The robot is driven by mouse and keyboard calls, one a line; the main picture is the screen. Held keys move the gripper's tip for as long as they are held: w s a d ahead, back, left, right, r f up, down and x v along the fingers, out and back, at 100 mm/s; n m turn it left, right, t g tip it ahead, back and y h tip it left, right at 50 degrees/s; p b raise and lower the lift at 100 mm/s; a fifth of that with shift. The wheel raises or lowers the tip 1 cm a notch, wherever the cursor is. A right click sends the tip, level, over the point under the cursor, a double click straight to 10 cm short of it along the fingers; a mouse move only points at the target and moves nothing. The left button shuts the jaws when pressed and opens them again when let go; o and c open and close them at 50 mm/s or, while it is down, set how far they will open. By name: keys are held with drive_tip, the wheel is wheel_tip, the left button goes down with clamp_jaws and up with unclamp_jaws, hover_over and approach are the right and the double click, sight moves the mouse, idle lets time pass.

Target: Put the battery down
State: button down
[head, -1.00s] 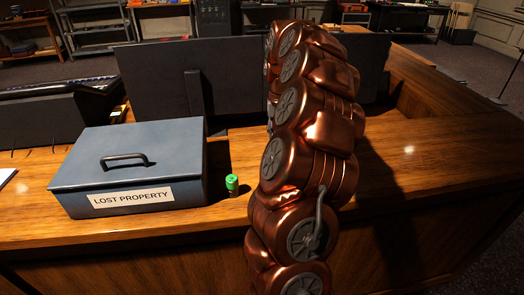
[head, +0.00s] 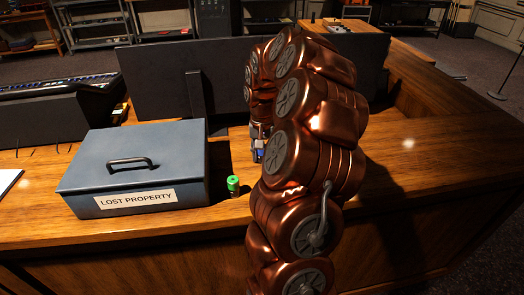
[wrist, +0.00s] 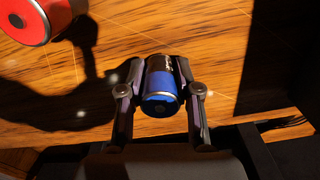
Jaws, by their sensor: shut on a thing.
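The battery, a small cylinder with a blue body and a dark far part (wrist: 160,102), is in the wrist view between the two fingers of my gripper (wrist: 159,76). The fingers are shut on its sides. In the head view, part of my gripper (head: 258,136) shows left of my copper arm, with a bit of blue below it. Wood desktop lies beyond the battery; I cannot tell whether the battery touches it.
A blue-grey "LOST PROPERTY" box (head: 135,170) stands on the desk (head: 400,165), with a green-topped cylinder (head: 233,186) to its right. A red-ended cylinder (wrist: 25,18) is upper left in the wrist view. Dark monitors (head: 150,85) stand behind. Desktop at right is clear.

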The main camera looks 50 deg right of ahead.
drive_tip(key=shift+f, duration=0.1)
drive_tip(key=shift+f, duration=0.15)
drive_tip(key=c, duration=0.8)
unclamp_jaws()
drive_tip(key=shift+r+b, duration=2.1)
drive_tip(key=shift+r, duration=4.1)
